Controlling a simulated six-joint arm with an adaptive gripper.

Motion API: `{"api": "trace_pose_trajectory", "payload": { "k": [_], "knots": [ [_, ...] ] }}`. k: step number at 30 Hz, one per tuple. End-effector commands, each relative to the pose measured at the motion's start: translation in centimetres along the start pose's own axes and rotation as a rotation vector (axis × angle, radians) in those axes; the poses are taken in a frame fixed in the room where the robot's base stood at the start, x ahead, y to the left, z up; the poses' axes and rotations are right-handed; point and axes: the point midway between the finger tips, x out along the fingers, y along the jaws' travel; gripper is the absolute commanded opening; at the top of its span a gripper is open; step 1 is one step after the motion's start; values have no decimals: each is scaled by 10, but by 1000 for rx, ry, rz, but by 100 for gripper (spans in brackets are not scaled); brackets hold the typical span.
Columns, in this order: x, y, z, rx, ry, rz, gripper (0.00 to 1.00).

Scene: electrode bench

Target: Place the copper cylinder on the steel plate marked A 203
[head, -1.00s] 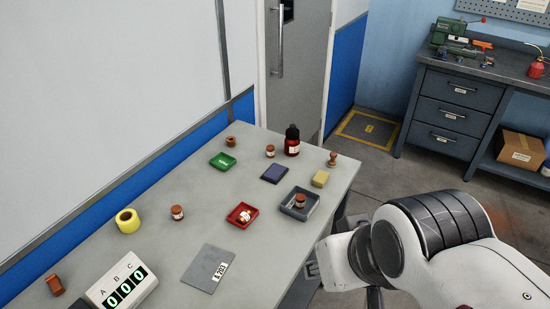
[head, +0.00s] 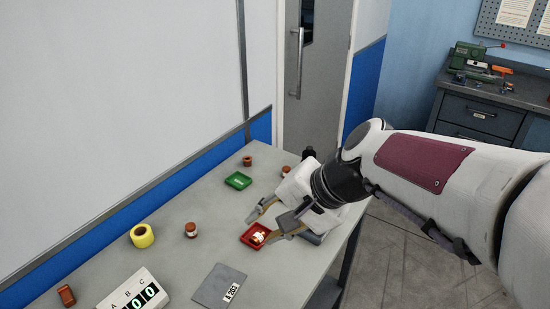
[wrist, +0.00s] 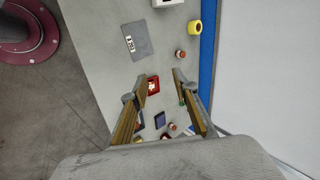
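The steel plate (head: 215,286) marked A 203 lies flat and bare near the table front; it also shows in the wrist view (wrist: 137,40). Several copper-brown cylinders are in view, and I cannot tell which one the task means. A white-banded one (head: 191,230) stands left of the red tray, another (head: 259,238) is in the red tray, a plain one (head: 247,161) stands at the back, and one (head: 66,295) lies at the left. My gripper (head: 269,221) is open and empty above the red tray, which shows between its fingers (wrist: 160,80) in the wrist view.
The red tray (head: 248,240), green tray (head: 238,181), yellow ring (head: 142,236) and white A B C counter (head: 119,287) stand on the grey table. My arm hides much of its right side. A blue pad (wrist: 160,120) shows in the wrist view.

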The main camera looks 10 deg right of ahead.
Motion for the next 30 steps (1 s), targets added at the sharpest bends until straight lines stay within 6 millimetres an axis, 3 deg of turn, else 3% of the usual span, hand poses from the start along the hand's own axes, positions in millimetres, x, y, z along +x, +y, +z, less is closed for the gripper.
{"api": "trace_pose_trajectory", "payload": {
  "k": [16, 30],
  "knots": [
    [60, -55, -86, 481, -73, -207, 29],
    [116, -68, -182, 909, -105, -375, 29]
  ]
}}
